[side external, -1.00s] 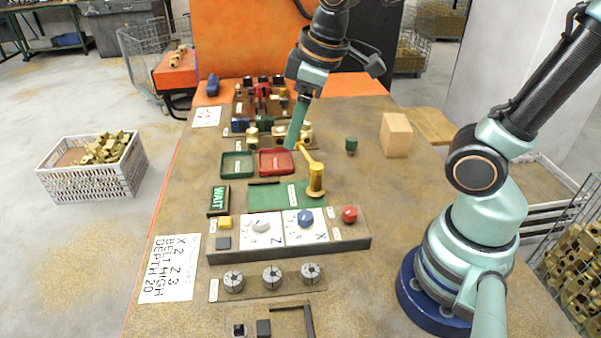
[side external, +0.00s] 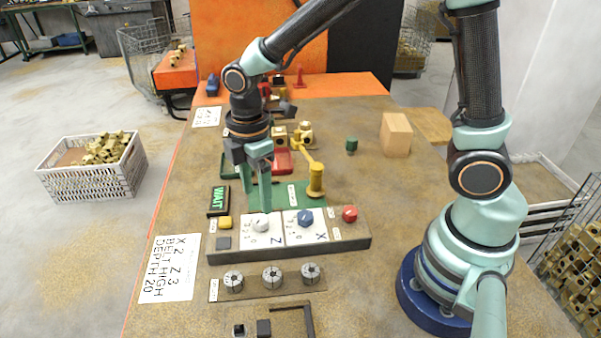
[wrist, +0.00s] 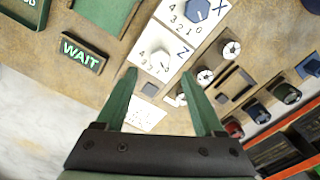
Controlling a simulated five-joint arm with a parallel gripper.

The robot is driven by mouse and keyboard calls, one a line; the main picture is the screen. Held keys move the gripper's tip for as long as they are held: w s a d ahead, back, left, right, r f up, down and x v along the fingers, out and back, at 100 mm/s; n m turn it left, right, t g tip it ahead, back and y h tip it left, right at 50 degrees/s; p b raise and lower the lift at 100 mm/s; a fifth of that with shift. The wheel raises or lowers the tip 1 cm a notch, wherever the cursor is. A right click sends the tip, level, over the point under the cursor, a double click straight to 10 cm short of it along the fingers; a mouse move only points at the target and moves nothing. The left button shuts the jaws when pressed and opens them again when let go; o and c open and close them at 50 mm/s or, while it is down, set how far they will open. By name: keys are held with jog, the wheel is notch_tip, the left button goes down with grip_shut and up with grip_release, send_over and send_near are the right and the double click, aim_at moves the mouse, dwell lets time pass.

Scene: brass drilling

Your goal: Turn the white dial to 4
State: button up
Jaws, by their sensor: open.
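The white dial (side external: 262,224) sits on the white Z plate (side external: 256,241), on the left part of the raised control panel. My gripper (side external: 257,203) points down with its fingers apart and its tips close above and behind this dial. In the wrist view the white dial (wrist: 159,62) lies beyond and between the fingertips of my open gripper (wrist: 160,75), with nothing held. Small numbers are printed around the dial. I cannot tell which one it points to, or whether a finger touches it.
The blue dial (side external: 305,217) on the X plate stands just to the right, then a red button (side external: 349,214). A yellow button (side external: 224,222) is to the left. The green WAIT display (side external: 218,201) stands behind. Several round grey chucks (side external: 271,275) sit in front.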

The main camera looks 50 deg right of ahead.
aim_at(260, 219)
jog(key=shift+f, duration=3.2)
grip_shut()
